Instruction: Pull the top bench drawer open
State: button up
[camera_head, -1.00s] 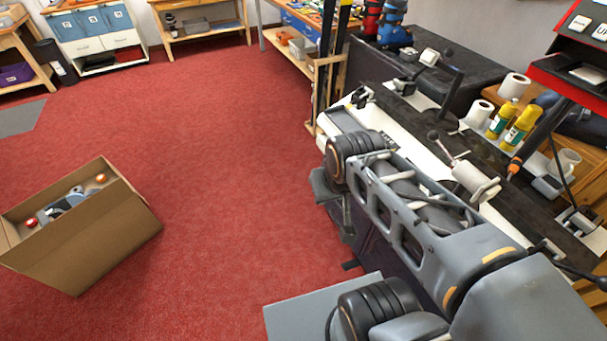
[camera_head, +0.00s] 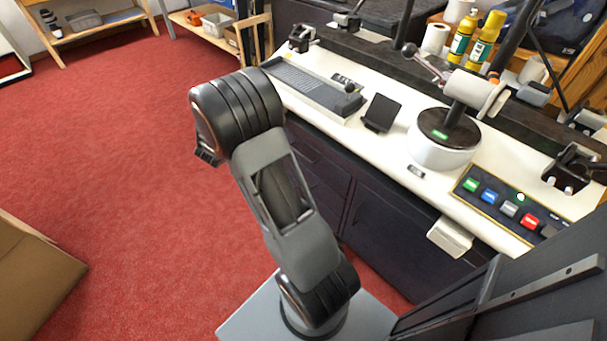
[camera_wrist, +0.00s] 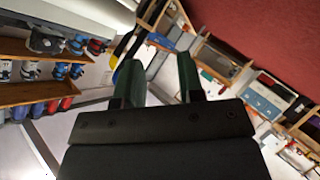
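The bench has a dark front below its white top (camera_head: 390,147). A stack of dark drawers shows partly to the right of my arm, and the top drawer (camera_head: 320,160) is just under the bench edge. It looks closed. My arm covers the left part of the drawer stack, and I cannot make out a handle clearly. In the wrist view my gripper (camera_wrist: 159,80) is open, its two dark green fingers apart with nothing between them. The wrist view looks across the room at shelves, not at the drawer. In the head view the fingers cannot be made out.
On the bench top stand a long grey device (camera_head: 312,88), a small black stand (camera_head: 381,112), a round white unit with a lever (camera_head: 442,150) and a button panel (camera_head: 510,208). A cardboard box (camera_head: 35,280) is on the floor at left. Red carpet (camera_head: 120,140) is clear between.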

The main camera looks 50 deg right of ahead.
jog(key=s+d+f+g+h+b, duration=0.2)
jog(key=d+f, duration=0.1)
jog(key=f, duration=0.3)
jog(key=s+d+f+g+h+b, duration=0.1)
jog(key=s+d+f+g+b, duration=0.15)
jog(key=f, duration=0.35)
jog(key=g+h+b, duration=0.2)
jog(key=g+h, duration=0.1)
jog(key=g, duration=0.2)
send_near(304, 157)
jog(key=shift+s+d+f+b, duration=0.1)
jog(key=shift+d+f+b, duration=0.45)
jog(key=shift+d, duration=1.1)
jog(key=shift+d+f+b, duration=0.2)
jog(key=shift+d+b, duration=0.65)
jog(key=shift+d, duration=0.85)
jog(key=shift+s+d+f+b, duration=0.1)
jog(key=shift+d+f+b, duration=0.45)
jog(key=shift+d, duration=1.1)
jog(key=shift+r, duration=0.2)
jog(key=shift+c, duration=0.5)
grip_shut()
